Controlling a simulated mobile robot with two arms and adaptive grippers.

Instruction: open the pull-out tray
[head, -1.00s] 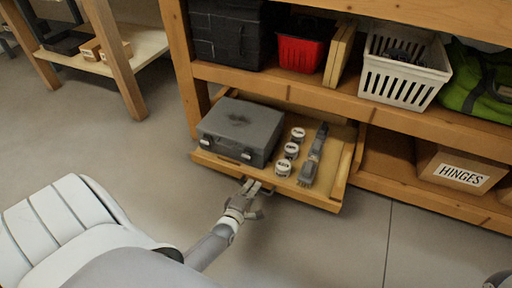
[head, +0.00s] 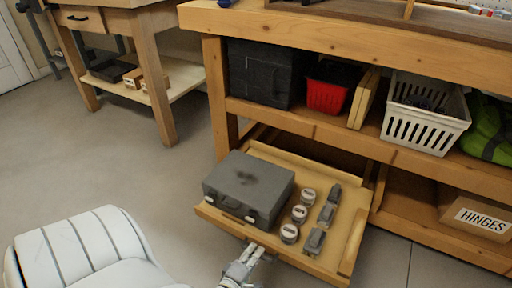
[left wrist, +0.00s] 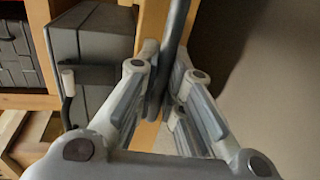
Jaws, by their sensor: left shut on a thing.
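The pull-out tray (head: 347,213) is a light wooden shelf on the bench's low level. It stands well out from the frame, with bare wood showing behind its load. A grey metal case (head: 248,187) sits on its left part. Several round labelled tins (head: 299,214) and grey tools (head: 326,214) stand on its right. My left gripper (head: 252,256) is at the middle of the tray's front edge. In the left wrist view, its fingers (left wrist: 160,100) are shut on the dark grey handle (left wrist: 174,45). The handle is mostly hidden in the head view. My right gripper is not in view.
Above the tray, a shelf holds a black box (head: 265,72), a red bin (head: 328,96), a white basket (head: 425,130) and a green bag (head: 490,130). A box marked HINGES (head: 478,218) stands to the right. The floor (head: 90,165) at left is clear.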

